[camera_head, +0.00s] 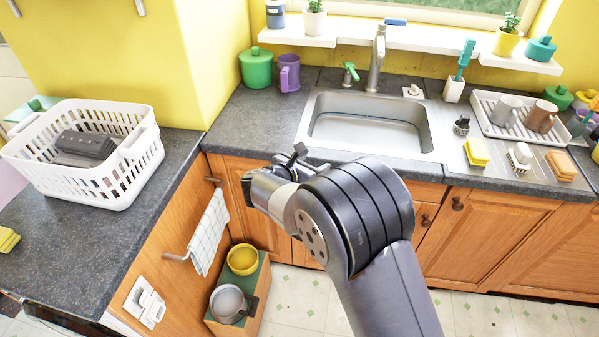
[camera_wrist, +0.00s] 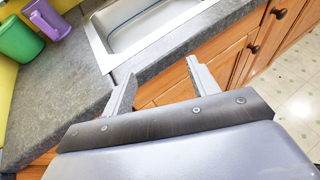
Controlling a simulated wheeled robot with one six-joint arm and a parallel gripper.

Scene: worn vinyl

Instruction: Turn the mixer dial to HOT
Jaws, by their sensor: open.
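A small white dial-like fitting (camera_head: 413,91) sits on the counter behind the sink's right rear corner; its markings are too small to read, so I cannot tell its setting or be sure it is the mixer dial. A grey faucet (camera_head: 377,62) stands behind the steel sink (camera_head: 375,138), with a green-handled fitting (camera_head: 350,73) to its left. My gripper (camera_wrist: 163,82) is open and empty, near the counter's front edge and in front of the sink. It is well apart from the fittings. The sink (camera_wrist: 150,25) shows in the wrist view, but the faucet and white fitting do not.
A green canister (camera_head: 256,69) and purple mug (camera_head: 290,74) stand left of the sink. A brush in a white holder (camera_head: 453,90), yellow sponge (camera_head: 476,151) and dish rack (camera_head: 510,116) are to the right. A white basket (camera_head: 90,180) occupies the left counter. A shelf (camera_head: 420,37) runs behind the faucet.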

